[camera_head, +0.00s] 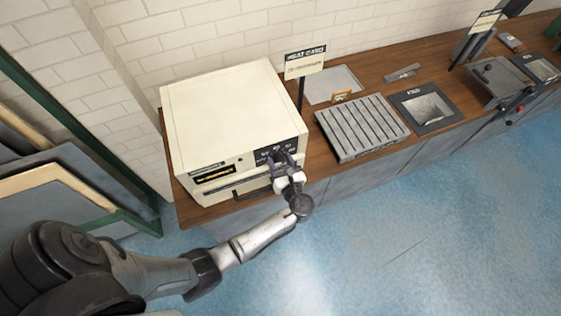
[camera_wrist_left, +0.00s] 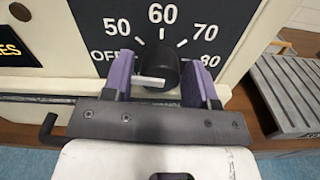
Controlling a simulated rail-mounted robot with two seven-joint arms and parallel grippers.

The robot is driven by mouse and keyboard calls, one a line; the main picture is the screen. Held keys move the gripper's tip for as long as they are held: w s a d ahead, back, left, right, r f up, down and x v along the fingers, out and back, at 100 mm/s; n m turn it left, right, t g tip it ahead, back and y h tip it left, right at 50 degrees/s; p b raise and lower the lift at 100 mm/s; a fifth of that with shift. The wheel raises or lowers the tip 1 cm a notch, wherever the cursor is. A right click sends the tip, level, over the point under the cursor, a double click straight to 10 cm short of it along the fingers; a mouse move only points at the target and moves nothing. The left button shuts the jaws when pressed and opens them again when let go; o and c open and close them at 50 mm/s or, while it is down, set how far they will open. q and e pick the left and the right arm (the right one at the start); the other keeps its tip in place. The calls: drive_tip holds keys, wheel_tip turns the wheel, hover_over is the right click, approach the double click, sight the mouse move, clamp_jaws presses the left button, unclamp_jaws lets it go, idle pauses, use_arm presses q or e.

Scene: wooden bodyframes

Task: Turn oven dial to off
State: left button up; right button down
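The oven (camera_head: 220,105) is a cream box on the wooden counter, with a black dial panel (camera_wrist_left: 225,22) on its front. The panel has marks OFF, 50, 60, 70 and 80. The black round dial (camera_wrist_left: 163,64) has a white pointer (camera_wrist_left: 150,80) that points left, near or slightly below the OFF mark. My left gripper (camera_wrist_left: 160,80) has purple fingers, open, one on each side of the dial. Gaps show between fingers and dial, so they do not appear to press on it. In the head view the left gripper (camera_head: 283,161) is at the oven's front panel and covers the dial.
A dark handle (camera_head: 252,193) runs below the panel. A slatted grey rack (camera_head: 362,127) and a black-framed tray (camera_head: 428,107) lie right of the oven. A sign (camera_head: 305,61) stands behind. The blue floor in front is clear.

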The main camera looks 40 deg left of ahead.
use_arm(q)
drive_tip(key=c, duration=0.7)
drive_tip(key=shift+n, duration=0.8)
drive_tip(key=o, duration=0.9)
drive_tip(key=shift+o, duration=0.2)
drive_tip(key=b+v, duration=0.1)
drive_tip(key=v, duration=1.3)
drive_tip(key=shift+a, duration=0.1)
